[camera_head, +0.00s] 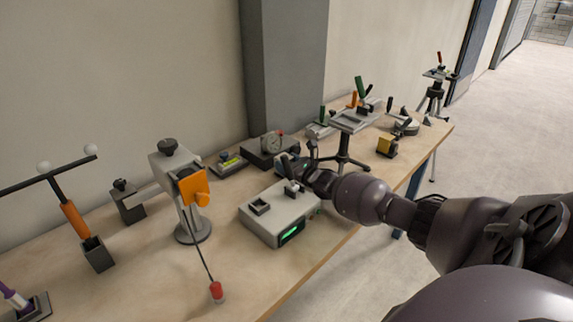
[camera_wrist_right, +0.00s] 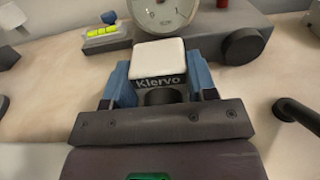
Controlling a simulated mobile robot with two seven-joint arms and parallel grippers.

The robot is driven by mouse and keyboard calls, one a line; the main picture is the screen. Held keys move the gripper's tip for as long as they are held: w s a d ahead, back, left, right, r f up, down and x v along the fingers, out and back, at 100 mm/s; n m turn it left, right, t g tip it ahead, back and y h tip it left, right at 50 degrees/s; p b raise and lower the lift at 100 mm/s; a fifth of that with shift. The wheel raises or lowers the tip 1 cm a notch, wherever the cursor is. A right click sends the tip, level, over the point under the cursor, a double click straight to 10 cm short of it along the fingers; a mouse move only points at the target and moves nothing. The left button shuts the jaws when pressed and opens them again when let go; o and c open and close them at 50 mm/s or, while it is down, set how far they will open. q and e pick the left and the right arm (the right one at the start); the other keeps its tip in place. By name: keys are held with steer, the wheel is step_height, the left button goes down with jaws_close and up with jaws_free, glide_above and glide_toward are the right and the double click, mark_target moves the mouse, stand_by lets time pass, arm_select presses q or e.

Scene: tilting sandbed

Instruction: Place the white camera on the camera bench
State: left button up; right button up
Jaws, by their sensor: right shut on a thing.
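The white camera (camera_wrist_right: 159,60) shows in the right wrist view, with a white top, a dark band lettered "Klervo" and a dark round lens below. My right gripper (camera_wrist_right: 160,85) is shut on it, one blue finger at each side. In the head view my right gripper (camera_head: 291,163) is above the table, behind the grey box; the camera is too small or hidden to make out there. I cannot tell for sure which thing is the camera bench; a flat grey platform on a black stand (camera_head: 355,121) is farther back to the right. My left gripper is not in view.
A grey box with a green display (camera_head: 290,232) stands near the table's front edge. A dial gauge on a dark base (camera_head: 271,144) and a spirit level (camera_head: 229,162) are behind.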

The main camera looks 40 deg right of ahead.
steer(key=shift+r, duration=0.15)
steer(key=shift+f, duration=0.2)
steer(key=o, duration=1.3)
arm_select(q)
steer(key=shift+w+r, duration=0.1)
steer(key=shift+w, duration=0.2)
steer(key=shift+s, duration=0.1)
arm_select(e)
steer(key=shift+r, duration=0.15)
steer(key=shift+s, duration=0.5)
arm_select(q)
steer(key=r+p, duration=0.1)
steer(key=p, duration=0.2)
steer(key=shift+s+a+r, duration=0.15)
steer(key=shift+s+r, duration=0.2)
arm_select(e)
steer(key=s, duration=0.7)
steer(key=s+d, duration=0.1)
steer(key=s, duration=0.3)
